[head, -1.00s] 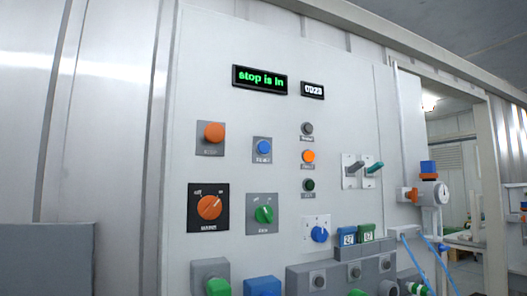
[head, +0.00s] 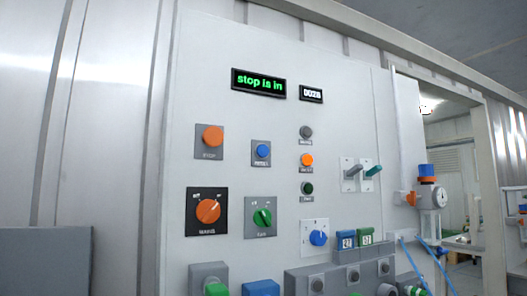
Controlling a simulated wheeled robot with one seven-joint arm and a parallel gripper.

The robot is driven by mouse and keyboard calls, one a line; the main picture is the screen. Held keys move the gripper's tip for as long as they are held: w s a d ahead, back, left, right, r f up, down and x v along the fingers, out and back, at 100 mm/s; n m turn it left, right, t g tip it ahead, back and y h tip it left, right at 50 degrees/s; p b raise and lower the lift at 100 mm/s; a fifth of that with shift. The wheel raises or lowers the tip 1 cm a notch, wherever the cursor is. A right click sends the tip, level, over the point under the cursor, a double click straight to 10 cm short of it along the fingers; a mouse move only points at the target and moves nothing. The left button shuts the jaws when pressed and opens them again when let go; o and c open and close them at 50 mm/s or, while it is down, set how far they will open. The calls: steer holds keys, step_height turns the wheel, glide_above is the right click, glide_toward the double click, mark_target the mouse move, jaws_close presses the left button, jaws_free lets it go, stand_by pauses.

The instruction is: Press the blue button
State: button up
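The blue button (head: 262,151) is a round cap on a small grey plate on the light panel (head: 330,120), right of the orange stop button (head: 212,137). A green-lit display (head: 259,84) above reads "stop is in". My gripper is not in view. Nothing covers the blue button.
An orange rotary knob (head: 208,211), a green knob (head: 262,217) and a blue knob (head: 318,238) sit lower on the panel. Two levers (head: 361,172) are at right. Grey boxes (head: 340,275) stick out along the bottom. A doorway opens at far right.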

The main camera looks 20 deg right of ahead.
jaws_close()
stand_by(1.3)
